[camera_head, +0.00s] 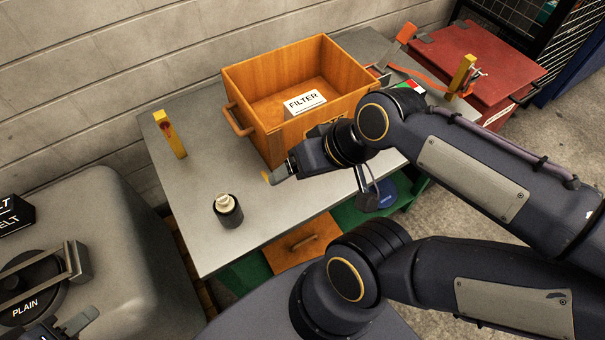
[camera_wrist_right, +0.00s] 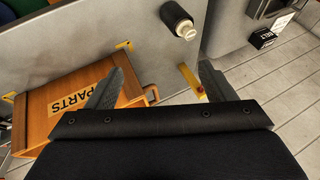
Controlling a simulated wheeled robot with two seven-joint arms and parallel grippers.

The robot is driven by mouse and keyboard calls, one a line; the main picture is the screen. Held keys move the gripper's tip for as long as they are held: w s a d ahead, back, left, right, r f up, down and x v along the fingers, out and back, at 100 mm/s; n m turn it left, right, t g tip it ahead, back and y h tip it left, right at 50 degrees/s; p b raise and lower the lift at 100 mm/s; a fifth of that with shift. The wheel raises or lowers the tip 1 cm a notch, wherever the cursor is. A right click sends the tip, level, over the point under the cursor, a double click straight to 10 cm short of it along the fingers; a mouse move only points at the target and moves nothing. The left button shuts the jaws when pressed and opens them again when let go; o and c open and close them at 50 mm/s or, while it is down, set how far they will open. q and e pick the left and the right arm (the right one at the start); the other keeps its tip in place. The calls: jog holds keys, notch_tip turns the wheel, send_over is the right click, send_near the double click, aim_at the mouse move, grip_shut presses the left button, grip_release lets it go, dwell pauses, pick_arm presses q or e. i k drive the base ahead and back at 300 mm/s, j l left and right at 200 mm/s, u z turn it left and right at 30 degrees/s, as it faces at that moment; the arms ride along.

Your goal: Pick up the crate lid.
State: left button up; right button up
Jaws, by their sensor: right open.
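An open-topped orange wooden crate (camera_head: 247,95) stands on the grey table; its PARTS label (camera_wrist_right: 73,103) shows in the wrist view. An orange wooden panel with a bar handle (camera_head: 290,257) shows below the table's front edge; I cannot tell whether it is the crate lid or a drawer front. My right gripper (camera_head: 278,176) is in front of the crate, above the table. In the wrist view its fingers (camera_wrist_right: 160,68) are spread and empty.
A white FILTER box (camera_head: 305,102) is in the crate. A dark bottle (camera_head: 228,211) and a yellow post (camera_head: 170,134) stand on the table (camera_head: 205,235). A red cabinet (camera_head: 485,60) is at the back right. A grey machine (camera_head: 110,230) stands at the left.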

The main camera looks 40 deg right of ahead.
aim_at(300, 236)
jog(key=k+j+z, duration=0.1)
jog(key=z, duration=0.3)
jog(key=k+z, duration=0.2)
jog(key=z, duration=0.2)
jog(key=k+z, duration=0.15)
jog(key=z, duration=0.25)
